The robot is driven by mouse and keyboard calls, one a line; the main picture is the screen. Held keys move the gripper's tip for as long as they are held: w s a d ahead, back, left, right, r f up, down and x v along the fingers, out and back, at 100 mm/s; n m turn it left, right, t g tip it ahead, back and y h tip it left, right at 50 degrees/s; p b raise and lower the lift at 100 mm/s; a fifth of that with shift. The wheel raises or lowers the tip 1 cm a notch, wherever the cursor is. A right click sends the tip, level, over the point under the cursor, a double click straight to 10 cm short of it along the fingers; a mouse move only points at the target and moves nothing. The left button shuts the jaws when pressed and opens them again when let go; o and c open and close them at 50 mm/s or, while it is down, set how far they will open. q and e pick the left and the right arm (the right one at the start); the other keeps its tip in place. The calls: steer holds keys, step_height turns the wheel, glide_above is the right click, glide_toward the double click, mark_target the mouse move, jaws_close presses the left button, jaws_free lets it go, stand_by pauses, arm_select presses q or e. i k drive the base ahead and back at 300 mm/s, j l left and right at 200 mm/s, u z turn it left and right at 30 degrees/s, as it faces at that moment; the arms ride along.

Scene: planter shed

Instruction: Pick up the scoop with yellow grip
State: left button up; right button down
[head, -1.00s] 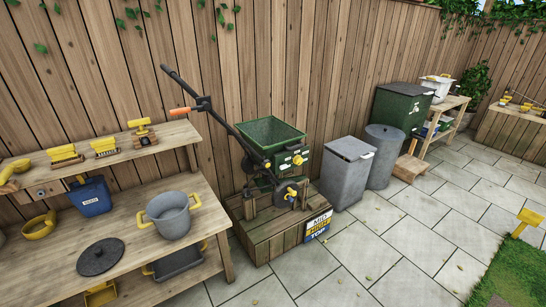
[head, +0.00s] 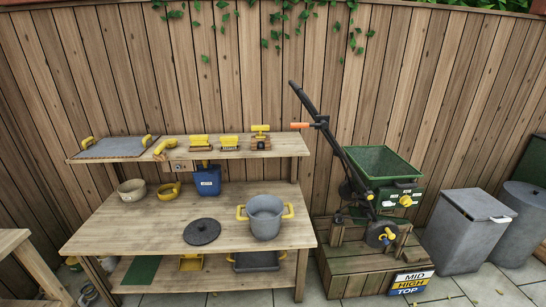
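I cannot surely tell a scoop with yellow grip at this size. A curved yellow piece (head: 165,148) lies on the upper shelf of the workbench, left of several yellow-topped brushes; it may be a grip, but no scoop bowl is clear. A yellow ring-like piece (head: 168,191) lies on the bench top beside a grey bowl (head: 132,190). Neither of my grippers is in view.
The wooden workbench (head: 130,228) holds a blue container (head: 207,180), a dark round lid (head: 202,232) and a grey pot (head: 265,217) with yellow handles. A green spreader (head: 388,165) stands on a wooden platform to the right, beside grey bins (head: 465,230). Another table (head: 15,240) edges in at left.

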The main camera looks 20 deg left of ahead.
mark_target(169, 143)
steer(key=u, duration=1.7)
steer(key=i+j+z, duration=0.45)
steer(key=j, duration=0.15)
steer(key=i+j+z, duration=0.25)
steer(key=j+z, duration=0.2)
steer(key=j, duration=0.3)
steer(key=i+j+z, duration=0.2)
steer(key=j+z, duration=0.3)
steer(key=j, duration=0.3)
steer(key=j+z, duration=0.45)
steer(key=j, duration=0.4)
steer(key=k+j+z, duration=0.1)
steer(key=j+z, duration=0.35)
steer(key=j, duration=0.4)
